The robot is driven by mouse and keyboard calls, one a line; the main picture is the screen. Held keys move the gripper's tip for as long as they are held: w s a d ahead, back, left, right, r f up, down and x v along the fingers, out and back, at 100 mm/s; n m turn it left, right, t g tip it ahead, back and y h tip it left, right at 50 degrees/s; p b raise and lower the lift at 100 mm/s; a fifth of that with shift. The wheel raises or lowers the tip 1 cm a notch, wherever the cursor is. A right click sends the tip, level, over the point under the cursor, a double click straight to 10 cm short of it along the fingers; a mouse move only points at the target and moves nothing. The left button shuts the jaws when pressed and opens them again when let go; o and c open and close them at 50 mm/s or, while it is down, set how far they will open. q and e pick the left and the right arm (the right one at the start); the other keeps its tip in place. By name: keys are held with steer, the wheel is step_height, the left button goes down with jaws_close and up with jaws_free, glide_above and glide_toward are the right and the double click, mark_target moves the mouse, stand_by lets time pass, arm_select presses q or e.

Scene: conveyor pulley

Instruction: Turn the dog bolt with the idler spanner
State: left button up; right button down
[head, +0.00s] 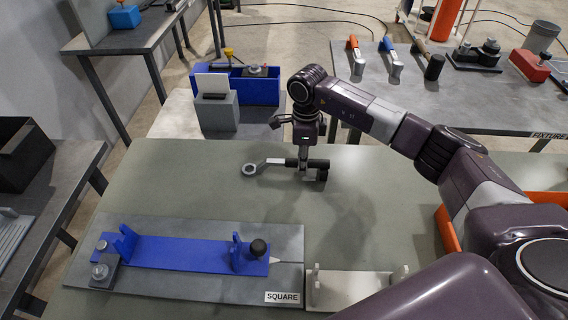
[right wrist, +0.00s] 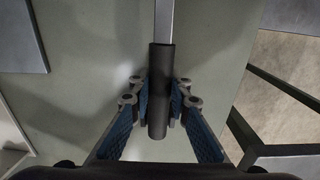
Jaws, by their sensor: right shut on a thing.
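The idler spanner (head: 250,169) has a grey ring end, a pale shank and a black handle. My right gripper (head: 306,168) is shut on its black handle, above the green-grey table, with the ring end pointing left. In the right wrist view the dark handle (right wrist: 161,90) sits between the finger pads of the gripper (right wrist: 160,98). The shank runs away to the top edge. A bolt head (head: 100,271), likely the dog bolt, is on a grey block at the left end of the blue bracket, apart from the spanner. My left gripper is not seen.
The blue bracket (head: 185,251) lies on a grey plate (head: 220,287) labelled SQUARE, with a black knob (head: 258,247) at its right. A pale cradle (head: 352,289) stands right of the plate. A blue bin (head: 252,88) and grey block stand behind. The table's middle is clear.

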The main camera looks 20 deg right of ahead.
steer(key=shift+r, duration=0.1)
steer(key=shift+w+r+p, duration=0.1)
steer(key=shift+r+p, duration=0.45)
steer(key=shift+r, duration=0.2)
steer(key=shift+r+p, duration=1.5)
steer(key=shift+r, duration=1.2)
steer(key=shift+r, duration=0.1)
